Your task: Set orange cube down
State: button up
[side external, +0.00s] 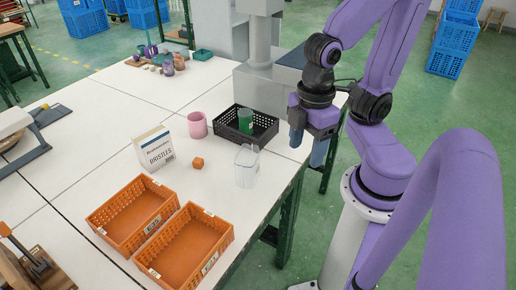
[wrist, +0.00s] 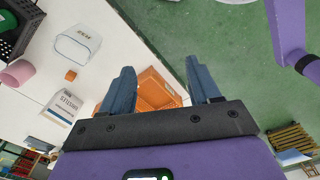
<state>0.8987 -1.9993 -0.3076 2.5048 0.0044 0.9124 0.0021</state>
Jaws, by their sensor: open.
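The small orange cube (side external: 198,162) rests on the white table between the white box and the clear container. It also shows in the wrist view (wrist: 71,75), to the left of my gripper. My gripper (side external: 308,150) is off the table's right edge in the side view, apart from the cube and with nothing between its fingers. In the wrist view the gripper (wrist: 160,85) has its two blue-grey fingers spread wide.
Two orange crates (side external: 176,238) sit at the table's front. A white box labelled Bristles (side external: 153,149), a pink cup (side external: 197,125), a clear container (side external: 246,168) and a black crate (side external: 263,133) holding a green object surround the cube.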

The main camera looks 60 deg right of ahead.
jog(key=shift+w, duration=0.1)
jog(key=w+a+n, duration=0.2)
jog(key=w+a, duration=0.2)
jog(key=w, duration=0.7)
jog(key=n, duration=0.6)
send_over(198, 160)
notch_tip(198, 160, down, 11)
jog(key=f, duration=1.1)
jog(key=shift+s+a+f, duration=0.15)
jog(key=shift+a+f, duration=0.1)
jog(key=shift+f, duration=0.1)
jog(key=shift+w+d+f, duration=0.1)
jog(key=shift+f, duration=1.2)
jog(key=shift+w+d+f, duration=0.1)
jog(key=shift+f, duration=1.2)
